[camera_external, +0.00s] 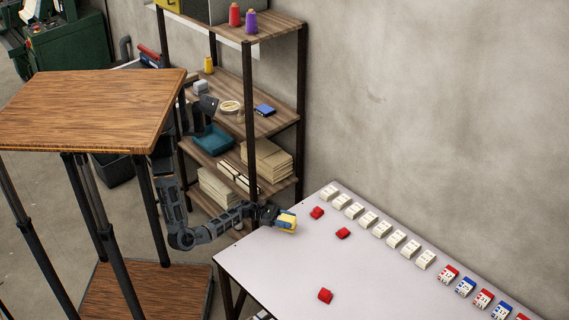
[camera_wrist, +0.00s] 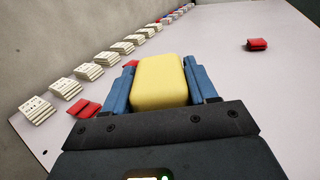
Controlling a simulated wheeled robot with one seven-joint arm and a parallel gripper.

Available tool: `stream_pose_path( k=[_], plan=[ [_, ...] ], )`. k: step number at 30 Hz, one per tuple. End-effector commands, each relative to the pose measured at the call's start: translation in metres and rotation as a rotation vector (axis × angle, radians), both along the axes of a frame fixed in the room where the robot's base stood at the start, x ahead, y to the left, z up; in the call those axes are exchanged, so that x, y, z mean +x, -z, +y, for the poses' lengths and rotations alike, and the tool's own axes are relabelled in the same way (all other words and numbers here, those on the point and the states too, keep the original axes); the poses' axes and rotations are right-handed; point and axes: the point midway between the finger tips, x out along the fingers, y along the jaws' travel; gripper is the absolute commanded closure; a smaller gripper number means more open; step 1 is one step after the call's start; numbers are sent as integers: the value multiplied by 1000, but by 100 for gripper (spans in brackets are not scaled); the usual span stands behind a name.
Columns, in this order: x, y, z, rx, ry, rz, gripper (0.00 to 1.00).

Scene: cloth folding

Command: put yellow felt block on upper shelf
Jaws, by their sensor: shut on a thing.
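The yellow felt block (camera_wrist: 159,82) is a soft-edged yellow piece held between the blue fingers of my gripper (camera_wrist: 160,88) in the wrist view.
Red blocks (camera_external: 343,233) lie loose on the white table. A row of pale stacks (camera_external: 369,220) lines its wall side, then red and blue packs (camera_external: 465,286). The middle shelf (camera_external: 275,122) holds a tape roll (camera_external: 230,107) and a blue item (camera_external: 264,110).

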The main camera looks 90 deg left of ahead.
Motion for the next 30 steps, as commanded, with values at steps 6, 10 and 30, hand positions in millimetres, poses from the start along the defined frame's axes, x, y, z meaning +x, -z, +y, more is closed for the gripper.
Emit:
stream_pose_path(
  k=[6,10,30],
  plan=[
    [0,0,1,-1,4,-3,73],
    [0,0,0,-1,4,-3,73],
    [162,7,-174,-3,68,-2,73]
  ],
)
